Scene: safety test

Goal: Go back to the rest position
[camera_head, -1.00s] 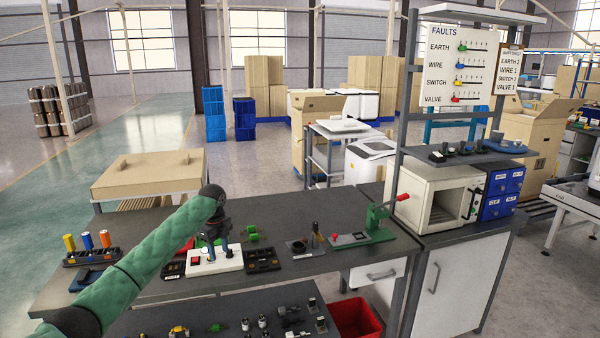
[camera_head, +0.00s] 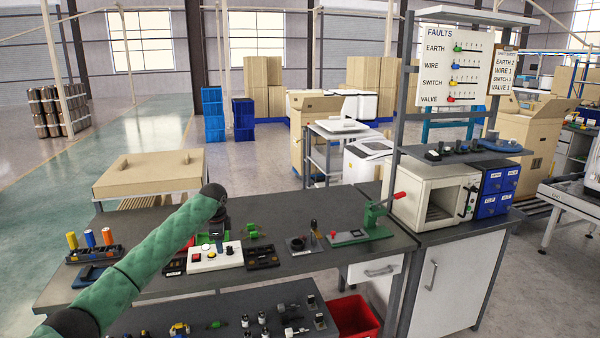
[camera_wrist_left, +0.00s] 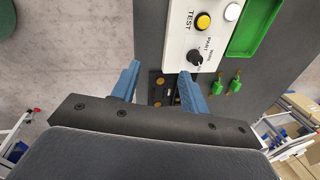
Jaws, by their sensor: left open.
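My left arm, in a green sleeve, comes in from the left over the workbench (camera_head: 330,270) in the head view. My left gripper (camera_head: 220,242) points down over the white test box (camera_head: 203,263), partly hiding it. In the left wrist view the blue fingers of my left gripper (camera_wrist_left: 160,80) are apart, with nothing held between them. The white test box (camera_wrist_left: 182,48) with its yellow button and black knob lies just beyond the fingertips. Whether the fingers touch anything is hard to tell. My right gripper is not in view.
A black tray (camera_head: 263,259) sits right of the box, and a green press (camera_head: 378,218) stands further right. A holder with coloured cylinders (camera_head: 93,254) is at the left. A white oven (camera_head: 425,190) stands on the right cabinet. A red bin (camera_head: 355,318) is below.

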